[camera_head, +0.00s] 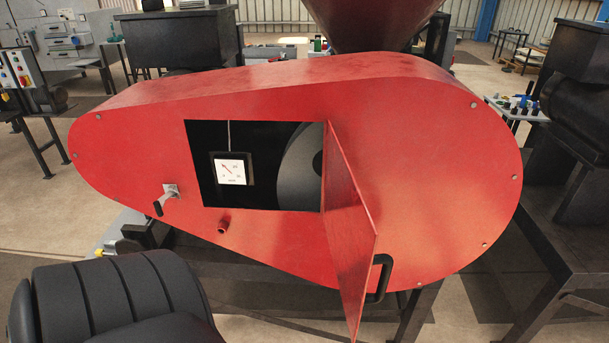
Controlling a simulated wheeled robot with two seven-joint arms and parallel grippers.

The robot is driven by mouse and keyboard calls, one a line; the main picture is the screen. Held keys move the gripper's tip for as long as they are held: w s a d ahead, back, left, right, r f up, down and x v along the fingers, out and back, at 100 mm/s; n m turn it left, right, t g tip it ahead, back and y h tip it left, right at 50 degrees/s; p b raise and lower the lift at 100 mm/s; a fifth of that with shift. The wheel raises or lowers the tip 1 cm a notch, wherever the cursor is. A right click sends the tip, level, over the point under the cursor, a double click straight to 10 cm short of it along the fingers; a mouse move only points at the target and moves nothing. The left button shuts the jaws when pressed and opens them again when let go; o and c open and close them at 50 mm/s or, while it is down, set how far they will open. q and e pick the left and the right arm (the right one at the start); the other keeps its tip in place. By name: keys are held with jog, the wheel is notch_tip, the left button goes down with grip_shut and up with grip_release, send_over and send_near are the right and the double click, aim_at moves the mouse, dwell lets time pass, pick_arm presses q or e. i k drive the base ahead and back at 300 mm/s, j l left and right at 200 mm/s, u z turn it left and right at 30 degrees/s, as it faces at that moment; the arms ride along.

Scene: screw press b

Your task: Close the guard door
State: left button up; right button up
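The red guard door (352,235) stands open, swung outward on its hinge at the right edge of a rectangular opening in the red housing (440,150). A black handle (380,278) is on the door's outer face, near its free edge. Through the opening I see a dark interior, a white dial gauge (231,170) and a grey wheel (300,170). A small lever latch (168,198) sits on the housing left of the opening. Neither of my grippers is in view.
A short red peg (223,226) sticks out below the opening. A black ribbed rounded form (110,298) fills the lower left foreground. A dark frame stands under the housing, and black machines (580,110) stand at the right. The floor shows at the lower right.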

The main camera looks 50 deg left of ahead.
aim_at(352, 233)
jog(key=i+u, duration=0.15)
jog(key=u, duration=0.25)
jog(key=i+l+u, duration=0.15)
jog(key=u, duration=0.3)
jog(key=i+l+u, duration=0.15)
jog(key=u, duration=0.25)
jog(key=i+l+u, duration=0.1)
jog(key=l+u, duration=0.15)
jog(key=u, duration=0.2)
jog(key=l+u, duration=0.25)
jog(key=u, duration=0.15)
jog(key=i, duration=0.05)
